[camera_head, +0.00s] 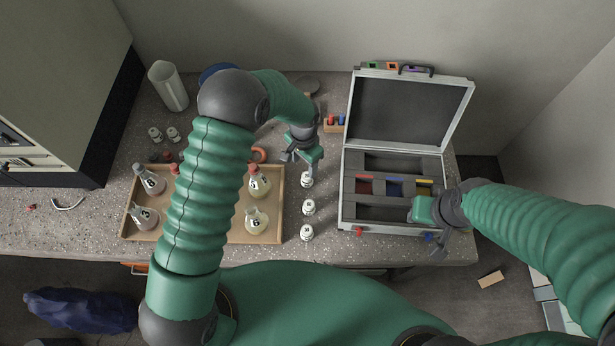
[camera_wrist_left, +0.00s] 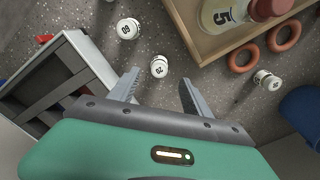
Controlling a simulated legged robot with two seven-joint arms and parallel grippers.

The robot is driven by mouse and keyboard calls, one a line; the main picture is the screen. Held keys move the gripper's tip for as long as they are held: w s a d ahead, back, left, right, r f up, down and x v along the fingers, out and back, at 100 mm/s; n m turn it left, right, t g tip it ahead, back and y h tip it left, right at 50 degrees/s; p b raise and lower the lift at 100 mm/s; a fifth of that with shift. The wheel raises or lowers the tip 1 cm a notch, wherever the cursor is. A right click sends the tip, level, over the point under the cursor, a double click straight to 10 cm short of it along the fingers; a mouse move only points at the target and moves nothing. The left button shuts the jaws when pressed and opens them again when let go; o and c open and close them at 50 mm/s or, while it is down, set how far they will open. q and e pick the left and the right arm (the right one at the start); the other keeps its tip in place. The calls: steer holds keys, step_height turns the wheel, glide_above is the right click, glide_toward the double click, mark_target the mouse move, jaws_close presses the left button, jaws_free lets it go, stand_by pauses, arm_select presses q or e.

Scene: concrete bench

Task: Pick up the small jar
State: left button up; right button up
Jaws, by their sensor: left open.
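Small white jars with dark printed labels stand on the bench in a row between the tray and the case: a rear jar (camera_head: 307,179), a middle jar (camera_head: 309,207) and a front jar (camera_head: 307,232). My left gripper (camera_head: 302,160) is open and empty, pointing down just behind the rear jar. In the left wrist view a jar (camera_wrist_left: 159,66) shows in the gap just past the open fingertips (camera_wrist_left: 158,83). Another jar (camera_wrist_left: 129,28) stands farther off, and one more (camera_wrist_left: 267,79) is to the right. My right gripper (camera_head: 432,220) is over the case's front right; its jaw opening is unclear.
An open case (camera_head: 345,200) with dark compartments stands right of the jars. A wooden tray (camera_head: 270,238) holding labelled flasks is at left, partly behind my left arm. Orange rings (camera_wrist_left: 284,36) lie near the tray.

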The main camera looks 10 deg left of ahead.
mark_target(307, 175)
arm_select(q)
steer(key=f, duration=0.3)
steer(key=w+f, duration=0.1)
steer(key=f, duration=0.2)
steer(key=f+p, duration=0.1)
steer(key=f, duration=0.2)
steer(key=shift+w+d, duration=0.15)
steer(key=shift+d, duration=0.2)
steer(key=shift+r, duration=0.1)
jaws_close()
